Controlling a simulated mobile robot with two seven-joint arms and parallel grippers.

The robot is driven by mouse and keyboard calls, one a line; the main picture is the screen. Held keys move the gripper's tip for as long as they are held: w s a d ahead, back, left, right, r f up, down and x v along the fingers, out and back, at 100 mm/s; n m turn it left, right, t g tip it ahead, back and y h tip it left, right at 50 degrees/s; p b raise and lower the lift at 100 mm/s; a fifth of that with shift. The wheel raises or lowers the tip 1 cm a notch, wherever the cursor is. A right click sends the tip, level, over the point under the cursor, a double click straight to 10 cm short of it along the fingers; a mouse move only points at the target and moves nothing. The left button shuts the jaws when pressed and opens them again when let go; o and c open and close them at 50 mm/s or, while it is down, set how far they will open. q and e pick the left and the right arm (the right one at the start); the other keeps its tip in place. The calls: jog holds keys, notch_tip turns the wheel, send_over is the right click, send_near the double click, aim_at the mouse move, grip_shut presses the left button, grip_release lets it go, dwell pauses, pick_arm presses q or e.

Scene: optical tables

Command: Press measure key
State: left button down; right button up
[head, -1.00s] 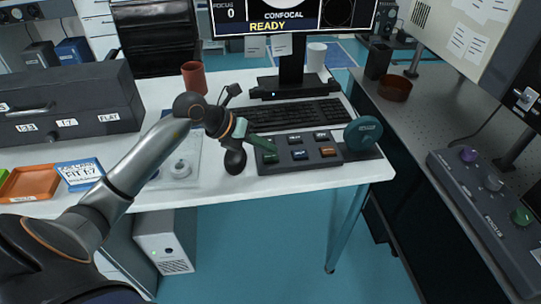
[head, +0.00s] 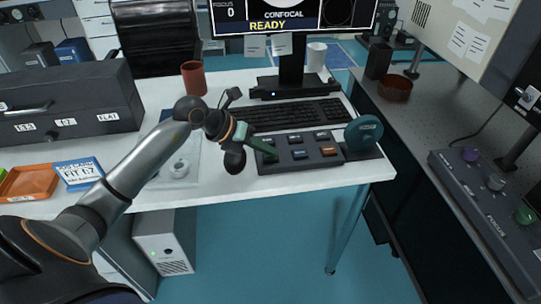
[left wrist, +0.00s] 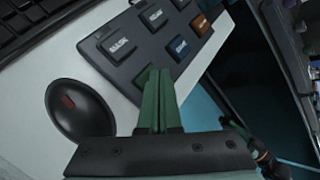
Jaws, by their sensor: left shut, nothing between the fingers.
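A dark key panel (head: 300,167) lies at the front of the white desk, with two rows of keys. The wrist view shows a black key (left wrist: 119,44), another black key (left wrist: 155,15), a blue key (left wrist: 179,47) and an orange key (left wrist: 200,25). Their labels are too blurred to read surely. My left gripper (head: 272,154) has green fingers, shut and empty. My right gripper is in neither view.
A black mouse (left wrist: 79,108) is left of the panel and a keyboard (head: 290,115) behind it. A round teal object (head: 363,133) stands at the panel's right end. The monitor (head: 290,18) reads READY. A red cup (head: 194,79) stands farther back.

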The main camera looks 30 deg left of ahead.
aim_at(266, 158)
pick_arm(q)
jog(key=shift+f, duration=0.3)
jog(key=shift+r, duration=0.1)
dwell(0.3)
jog(key=shift+r+p, duration=0.65)
jog(key=shift+r, duration=0.15)
notch_tip(266, 158, up, 5)
jog(key=p, duration=0.4)
jog(key=shift+r, duration=0.1)
dwell(0.3)
